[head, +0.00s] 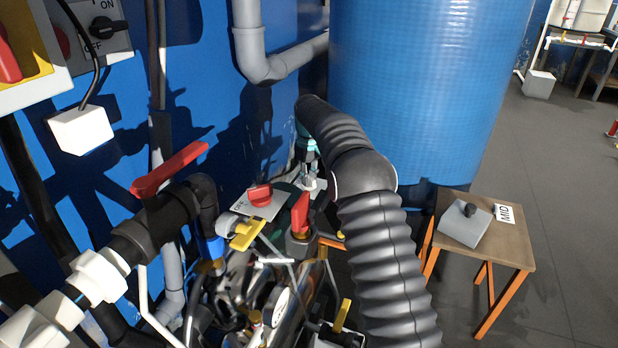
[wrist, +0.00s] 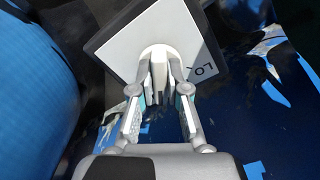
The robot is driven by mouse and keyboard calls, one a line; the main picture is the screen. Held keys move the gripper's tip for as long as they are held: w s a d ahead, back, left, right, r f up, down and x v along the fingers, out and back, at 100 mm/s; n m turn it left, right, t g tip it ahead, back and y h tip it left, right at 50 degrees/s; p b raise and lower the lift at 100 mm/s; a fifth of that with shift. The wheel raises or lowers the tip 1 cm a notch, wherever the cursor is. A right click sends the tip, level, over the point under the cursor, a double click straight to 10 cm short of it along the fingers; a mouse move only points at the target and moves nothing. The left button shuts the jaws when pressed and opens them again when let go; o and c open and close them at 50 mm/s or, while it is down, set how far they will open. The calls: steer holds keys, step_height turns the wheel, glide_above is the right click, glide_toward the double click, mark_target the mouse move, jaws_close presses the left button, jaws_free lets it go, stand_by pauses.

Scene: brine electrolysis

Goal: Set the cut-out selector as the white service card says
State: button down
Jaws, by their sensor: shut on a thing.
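The white service card (head: 504,213) reads "MID" and lies on the small wooden table at the right in the head view. In the wrist view, the cut-out selector's white square plate (wrist: 128,47) has a dark rim and shows the letters "LO" at its right. My gripper (wrist: 160,80) is shut on the pale grey selector knob (wrist: 157,72) at the plate's middle. The fingers hide much of the knob, so I cannot tell which mark it points to. In the head view my gripper (head: 309,172) is small, beyond my dark arm, at a pale plate (head: 316,188).
A grey box with a black knob (head: 463,226) sits beside the card on the table (head: 455,200). Red-handled and yellow-handled valves (head: 243,235) and pipes crowd the left and front. A blue tank (head: 430,90) stands behind my arm. Open floor lies at the right.

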steer(key=n, duration=0.6)
steer(key=shift+n, duration=0.3)
stand_by(0.4)
steer(key=c, duration=1.2)
jaws_free()
steer(key=shift+a, duration=0.1)
steer(key=shift+o, duration=0.2)
step_height(320, 180, up, 12)
